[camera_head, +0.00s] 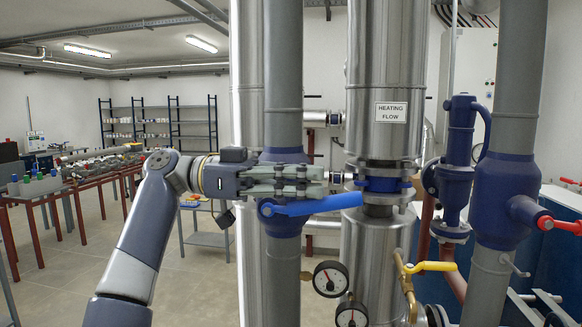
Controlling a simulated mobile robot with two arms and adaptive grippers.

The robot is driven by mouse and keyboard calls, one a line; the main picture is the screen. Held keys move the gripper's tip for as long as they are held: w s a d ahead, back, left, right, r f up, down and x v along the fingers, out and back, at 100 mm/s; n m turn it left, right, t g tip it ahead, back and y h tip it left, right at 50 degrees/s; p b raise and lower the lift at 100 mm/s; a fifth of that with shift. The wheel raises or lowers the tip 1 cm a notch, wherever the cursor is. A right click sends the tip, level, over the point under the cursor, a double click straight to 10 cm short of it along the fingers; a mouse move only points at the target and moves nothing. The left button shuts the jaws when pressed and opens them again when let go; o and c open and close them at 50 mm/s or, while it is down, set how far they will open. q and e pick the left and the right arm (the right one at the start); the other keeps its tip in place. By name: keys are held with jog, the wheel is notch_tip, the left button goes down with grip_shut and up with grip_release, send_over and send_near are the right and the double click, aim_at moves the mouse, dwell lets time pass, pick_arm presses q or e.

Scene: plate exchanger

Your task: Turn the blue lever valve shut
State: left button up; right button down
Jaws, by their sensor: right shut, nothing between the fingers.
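The blue lever valve (282,225) sits on a grey vertical pipe left of centre. Its bright blue lever (318,204) points right, nearly level and tilted slightly up at its free end, across the pipe's line. My right gripper (318,181) lies level in front of the valve body, just above the lever, with its fingers pointing right. The fingers are shut and empty. They hide part of the valve body. I cannot tell whether they touch the lever. My left gripper is not in view.
A steel pipe labelled heating flow (391,112) stands to the right. Beyond it are a dark blue valve with a red lever (562,226) and a yellow lever (431,266). Two gauges (331,279) hang low near the middle. Open floor lies at left, before a long bench (100,172).

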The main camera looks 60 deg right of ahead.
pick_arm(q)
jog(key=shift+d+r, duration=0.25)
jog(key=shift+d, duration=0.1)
pick_arm(e)
jog(key=shift+s+d+f+t, duration=0.2)
jog(key=shift+s+f+t, duration=0.25)
jog(key=shift+f+t, duration=0.25)
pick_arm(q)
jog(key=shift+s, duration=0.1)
pick_arm(e)
jog(key=shift+y, duration=0.3)
jog(key=shift+s+d, duration=0.1)
jog(key=shift+d, duration=0.1)
